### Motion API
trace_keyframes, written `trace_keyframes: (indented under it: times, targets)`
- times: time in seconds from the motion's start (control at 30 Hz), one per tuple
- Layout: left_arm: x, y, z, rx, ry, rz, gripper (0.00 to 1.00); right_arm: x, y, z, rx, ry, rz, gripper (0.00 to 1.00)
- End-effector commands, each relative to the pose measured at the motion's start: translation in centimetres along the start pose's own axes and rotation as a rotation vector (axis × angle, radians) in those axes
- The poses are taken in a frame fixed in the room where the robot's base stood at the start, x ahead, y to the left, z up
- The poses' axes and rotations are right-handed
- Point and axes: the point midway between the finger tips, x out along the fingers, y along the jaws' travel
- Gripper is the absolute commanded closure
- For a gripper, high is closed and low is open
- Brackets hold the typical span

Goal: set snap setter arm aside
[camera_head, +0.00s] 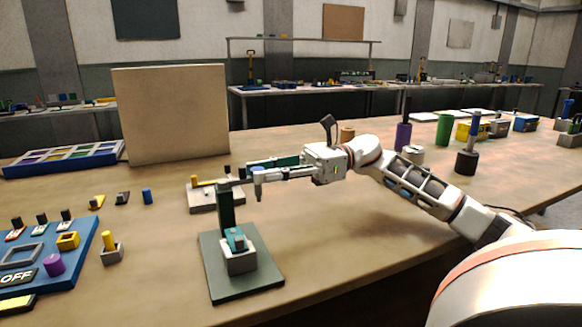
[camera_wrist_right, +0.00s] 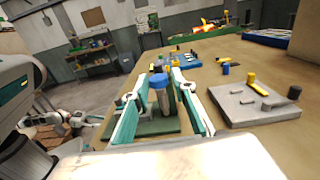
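The snap setter stands on a dark green base plate (camera_head: 262,275), with an upright post (camera_head: 226,208) and a grey block (camera_head: 240,262) with a teal insert. Near the top of the post, a short dark arm reaches right to an upright plunger with a blue cap (camera_head: 258,170). My right gripper (camera_head: 254,171) is level around this plunger. In the right wrist view the blue cap (camera_wrist_right: 158,81) lies between its two spread fingers, with gaps seeming to show on both sides. Contact is hard to judge. My left gripper is not in view.
A grey fixture plate (camera_head: 205,203) with a yellow peg lies just behind the setter. A blue board (camera_head: 85,238) with small parts is at left. A beige panel (camera_head: 172,112) stands behind. Cylinders, including a purple one (camera_head: 403,137), stand at right.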

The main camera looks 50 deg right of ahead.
Motion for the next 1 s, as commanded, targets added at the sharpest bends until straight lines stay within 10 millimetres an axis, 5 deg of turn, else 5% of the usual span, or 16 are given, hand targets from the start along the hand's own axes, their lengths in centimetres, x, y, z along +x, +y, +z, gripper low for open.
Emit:
trace_keyframes:
  times: [0.2, 0.4, 1.0]
  targets:
    - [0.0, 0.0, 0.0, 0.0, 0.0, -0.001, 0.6, -4.6, -0.1, 0.0, 0.001, -0.001, -0.003, 0.74]
    - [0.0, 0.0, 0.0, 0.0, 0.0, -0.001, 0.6, -7.0, 0.0, 0.0, -0.001, 0.0, -0.002, 0.74]
    - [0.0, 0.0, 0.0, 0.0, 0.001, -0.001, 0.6, -7.7, 0.0, 0.0, -0.001, 0.0, 0.0, 0.74]
